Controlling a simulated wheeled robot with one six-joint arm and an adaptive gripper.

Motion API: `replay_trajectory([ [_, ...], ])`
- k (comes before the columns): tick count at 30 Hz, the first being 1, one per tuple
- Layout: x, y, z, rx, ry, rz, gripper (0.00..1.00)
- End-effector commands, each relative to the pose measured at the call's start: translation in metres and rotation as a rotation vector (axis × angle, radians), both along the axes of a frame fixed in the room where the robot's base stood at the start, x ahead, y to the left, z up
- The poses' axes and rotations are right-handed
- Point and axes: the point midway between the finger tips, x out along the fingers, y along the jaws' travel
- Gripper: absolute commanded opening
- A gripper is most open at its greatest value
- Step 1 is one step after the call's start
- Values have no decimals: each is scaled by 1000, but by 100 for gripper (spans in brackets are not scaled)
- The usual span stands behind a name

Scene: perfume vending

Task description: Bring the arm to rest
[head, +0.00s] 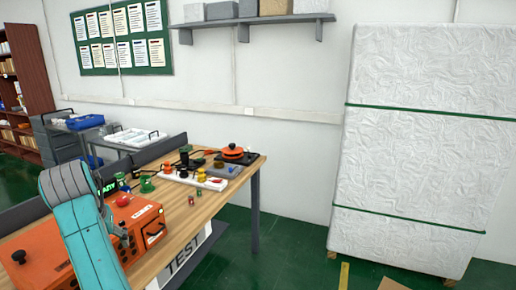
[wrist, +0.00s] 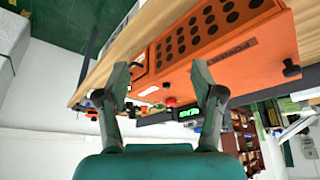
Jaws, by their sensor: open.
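My arm (head: 82,225) shows in the head view at the lower left, a teal and grey link in front of an orange box (head: 36,252) on the wooden table (head: 190,222). My gripper cannot be made out clearly in that view. In the wrist view my gripper (wrist: 161,82) is open, its two dark fingers spread apart with nothing between them. The orange box (wrist: 225,45) shows beyond the fingers, tilted in the picture. I cannot tell the exact gap between fingers and box.
A wrapped tall block (head: 415,145) stands at right. Green floor (head: 290,240) between is mostly clear. A wall shelf (head: 250,22) hangs above.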

Motion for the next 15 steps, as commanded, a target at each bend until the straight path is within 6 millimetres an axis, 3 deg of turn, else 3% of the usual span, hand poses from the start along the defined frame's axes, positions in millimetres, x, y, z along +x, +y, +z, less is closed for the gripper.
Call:
replay_trajectory([
  [8, 16, -24, -59, 15, -31, -8, 67],
  [11, 22, -38, -89, 22, -46, -12, 67],
  [15, 30, -68, -144, 40, -79, -19, 67],
])
